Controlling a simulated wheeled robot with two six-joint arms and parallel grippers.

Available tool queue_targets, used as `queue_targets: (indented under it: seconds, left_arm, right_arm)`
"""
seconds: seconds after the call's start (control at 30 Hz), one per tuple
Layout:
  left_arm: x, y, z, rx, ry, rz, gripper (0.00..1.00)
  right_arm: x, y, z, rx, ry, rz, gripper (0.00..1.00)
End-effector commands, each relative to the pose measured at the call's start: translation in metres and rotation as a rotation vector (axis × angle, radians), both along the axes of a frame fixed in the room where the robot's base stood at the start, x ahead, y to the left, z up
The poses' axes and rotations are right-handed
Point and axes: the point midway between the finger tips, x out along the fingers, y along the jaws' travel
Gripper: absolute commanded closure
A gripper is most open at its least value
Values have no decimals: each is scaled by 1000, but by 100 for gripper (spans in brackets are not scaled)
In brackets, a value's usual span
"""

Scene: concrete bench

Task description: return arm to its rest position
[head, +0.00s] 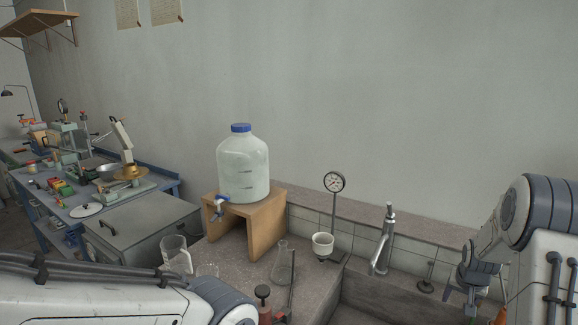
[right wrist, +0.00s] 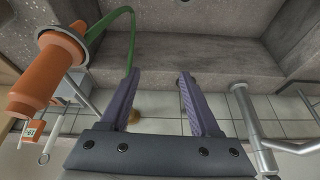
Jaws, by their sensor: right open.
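My right gripper (head: 474,284) is at the right side of the head view, over the sink area, with its arm bent beside it. In the right wrist view its two purple-grey fingers (right wrist: 158,76) stand apart with nothing between them. My left arm crosses the lower left of the head view; its gripper is out of the frame.
In the right wrist view, an orange-handled fitting (right wrist: 38,85) with a green hose (right wrist: 127,30) is left of the fingers, and a metal pipe (right wrist: 250,125) is right. The head view shows a tap (head: 384,238), conical flask (head: 283,262), gauge (head: 333,182) and jug (head: 243,168) on a wooden stand (head: 262,230).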

Motion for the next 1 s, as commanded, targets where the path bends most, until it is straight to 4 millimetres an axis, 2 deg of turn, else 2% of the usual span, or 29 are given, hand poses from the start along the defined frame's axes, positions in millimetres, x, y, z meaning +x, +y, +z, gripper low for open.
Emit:
queue_targets:
  seconds: [0.17,0.37,0.57,0.67,0.77,0.83,0.9,0.97,1.0]
  left_arm:
    - [0,0,0,0,0,0,0]
    - [0,0,0,0,0,0,0]
    - [0,0,0,0,0,0,0]
    - [0,0,0,0,0,0,0]
    - [0,0,0,0,0,0,0]
    - [0,0,0,0,0,0,0]
    - [0,0,0,0,0,0,0]
    - [0,0,0,0,0,0,0]
    - [0,0,0,0,0,0,0]
  right_arm:
    - [4,21,8,4,7,39,37]
    - [7,60,21,12,22,105,37]
    - [4,114,40,24,46,202,37]
    - [-3,149,52,31,63,270,37]
    - [-16,193,67,39,84,358,37]
    - [-33,231,80,45,104,440,37]
    - [-59,275,93,52,131,541,37]
    - [-88,310,103,58,159,636,37]
    - [-110,331,109,61,178,701,37]
